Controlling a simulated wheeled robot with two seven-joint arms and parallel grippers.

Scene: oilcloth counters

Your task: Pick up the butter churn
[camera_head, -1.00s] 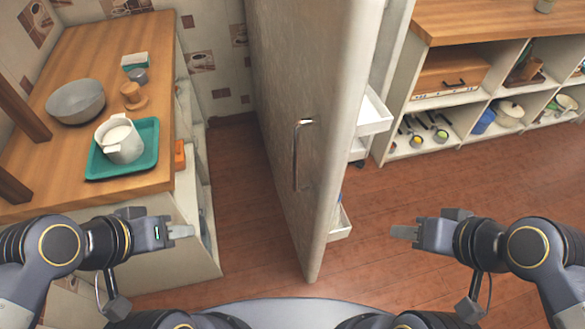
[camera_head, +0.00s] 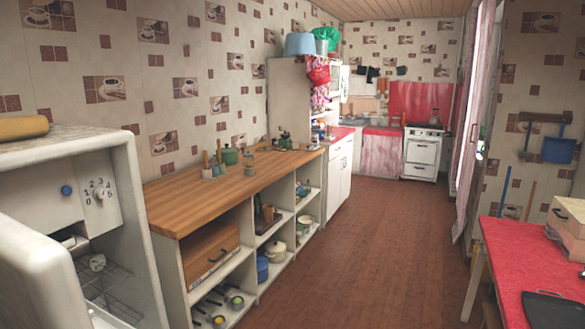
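I cannot make out a butter churn for certain in the head view. Small items stand on the long wooden counter (camera_head: 190,205), among them a green pot (camera_head: 230,156), a jar (camera_head: 249,162) and upright items with thin wooden sticks (camera_head: 207,165). They are too small to tell whether one is a churn. Neither of my grippers is in the picture, so their state does not show.
An open fridge (camera_head: 100,165) stands at the near left. Shelves under the counter hold a wooden bread box (camera_head: 210,255) and pans. A red-topped table (camera_head: 515,265) is at the right. A white stove (camera_head: 422,152) stands at the far end. The brown floor (camera_head: 385,255) between is clear.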

